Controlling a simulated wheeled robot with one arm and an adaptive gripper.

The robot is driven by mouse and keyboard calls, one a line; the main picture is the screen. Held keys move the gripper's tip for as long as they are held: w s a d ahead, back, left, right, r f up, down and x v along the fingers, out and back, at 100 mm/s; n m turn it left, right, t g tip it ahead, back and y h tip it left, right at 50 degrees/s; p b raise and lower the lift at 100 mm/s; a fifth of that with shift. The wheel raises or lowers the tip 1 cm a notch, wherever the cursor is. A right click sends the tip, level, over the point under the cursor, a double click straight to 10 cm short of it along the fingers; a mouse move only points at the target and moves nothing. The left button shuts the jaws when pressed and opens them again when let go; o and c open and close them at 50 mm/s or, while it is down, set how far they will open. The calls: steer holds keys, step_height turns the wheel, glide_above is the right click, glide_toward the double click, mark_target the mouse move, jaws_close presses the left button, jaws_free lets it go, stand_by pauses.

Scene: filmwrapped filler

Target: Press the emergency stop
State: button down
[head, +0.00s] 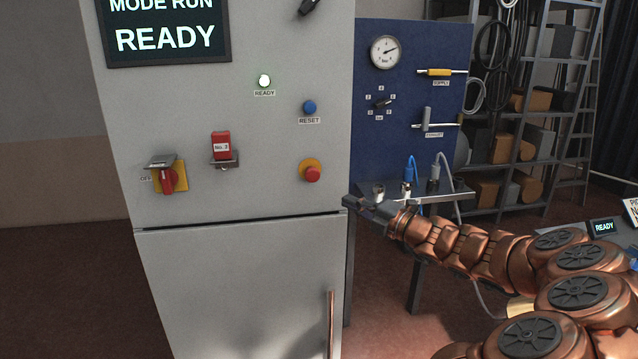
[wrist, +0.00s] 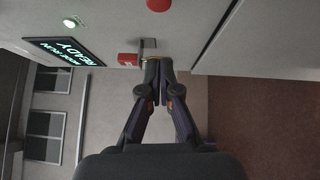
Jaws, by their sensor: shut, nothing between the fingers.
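The emergency stop (head: 311,173), a red mushroom button on a yellow round base, is on the grey cabinet front (head: 250,190), right of centre below the blue reset button. In the wrist view its red cap (wrist: 158,4) is cut off by the top edge. My gripper (head: 352,203) is shut and empty. In the head view it appears right of and slightly below the button, apart from it. In the wrist view the closed fingertips (wrist: 158,72) lie below the red cap, with the cabinet front behind them. The exact gap to the panel cannot be told.
Also on the panel are a blue reset button (head: 309,107), a lit ready lamp (head: 264,81), a red "No. 3" tag (head: 221,146) and a red switch on yellow (head: 168,179). A blue gauge board (head: 410,140) and small table with fittings stand right.

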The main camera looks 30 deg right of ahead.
steer(key=shift+w+a, duration=0.1)
steer(key=shift+w, duration=0.05)
steer(key=p, duration=0.2)
glide_toward(309, 176)
steer(key=w+a, duration=0.2)
steer(key=a, duration=0.2)
steer(key=shift+w+d+p, duration=0.15)
steer(key=shift+w+d, duration=0.2)
steer(key=shift+w, duration=0.3)
steer(key=shift+w+d+p, duration=0.1)
steer(key=shift+w+d, duration=0.3)
steer(key=shift+w, duration=0.3)
steer(key=shift+w+d+p, duration=0.15)
steer(key=shift+w+d, duration=0.2)
steer(key=shift+w, duration=0.3)
steer(key=shift+w+r+p, duration=0.15)
steer(key=shift+p, duration=0.2)
